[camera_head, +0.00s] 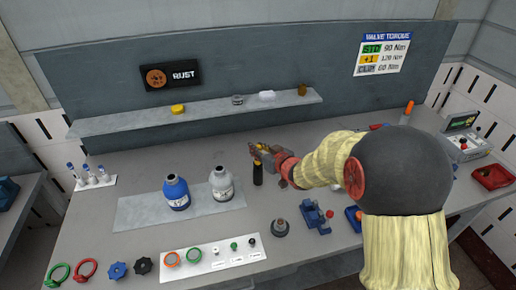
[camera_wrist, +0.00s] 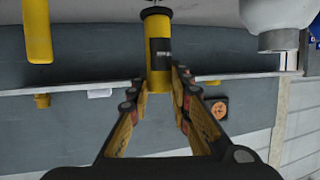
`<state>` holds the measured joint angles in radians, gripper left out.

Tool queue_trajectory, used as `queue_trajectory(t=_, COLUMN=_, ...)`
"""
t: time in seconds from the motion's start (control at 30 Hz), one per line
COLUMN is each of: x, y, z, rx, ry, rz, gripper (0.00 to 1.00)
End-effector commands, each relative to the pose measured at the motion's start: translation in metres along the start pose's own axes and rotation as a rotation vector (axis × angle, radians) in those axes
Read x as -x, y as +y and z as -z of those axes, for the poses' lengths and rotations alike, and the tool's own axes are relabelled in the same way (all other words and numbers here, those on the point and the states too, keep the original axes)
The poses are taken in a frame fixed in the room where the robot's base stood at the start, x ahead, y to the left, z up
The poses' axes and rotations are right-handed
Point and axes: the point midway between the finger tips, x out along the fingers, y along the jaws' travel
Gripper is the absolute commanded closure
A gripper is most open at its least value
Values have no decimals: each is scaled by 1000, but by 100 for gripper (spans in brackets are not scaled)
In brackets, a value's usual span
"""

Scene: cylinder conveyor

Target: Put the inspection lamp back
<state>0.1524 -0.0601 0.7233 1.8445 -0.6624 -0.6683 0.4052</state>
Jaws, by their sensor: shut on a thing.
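The inspection lamp, a yellow cylinder with a black band and a dark end, shows at the top middle of the wrist view (camera_wrist: 159,75). In the head view the lamp (camera_head: 258,174) looks upright, with its dark lower part visible below my gripper. My gripper (camera_head: 260,152) is shut on the lamp from the right side, and in the wrist view its two fingers (camera_wrist: 160,88) are on either side of the yellow body. I cannot tell whether the lamp's bottom touches the bench. Its upper part is partly hidden by the fingers in the head view.
A white-grey bottle (camera_head: 222,184) stands close left of the lamp, with a blue bottle (camera_head: 176,191) beyond it, both on a grey mat (camera_head: 135,213). A wall shelf (camera_head: 130,122) with small items runs behind. A blue vise-like fixture (camera_head: 315,216) stands to the front right.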

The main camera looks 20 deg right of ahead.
Motion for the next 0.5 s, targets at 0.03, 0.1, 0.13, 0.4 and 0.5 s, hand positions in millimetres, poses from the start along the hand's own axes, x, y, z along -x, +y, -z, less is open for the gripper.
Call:
queue_trajectory(t=0.03, x=-1, y=0, z=-1, rx=0, ry=1, rz=0, gripper=100)
queue_trajectory(t=0.1, x=-1, y=0, z=-3, rx=0, ry=1, rz=0, gripper=100)
queue_trajectory(t=0.13, x=-2, y=0, z=-3, rx=0, ry=1, rz=0, gripper=100)
queue_trajectory(t=0.4, x=-4, y=0, z=-9, rx=0, ry=1, rz=0, gripper=100)
queue_trajectory(t=0.5, x=-4, y=0, z=-11, rx=0, ry=1, rz=0, gripper=100)
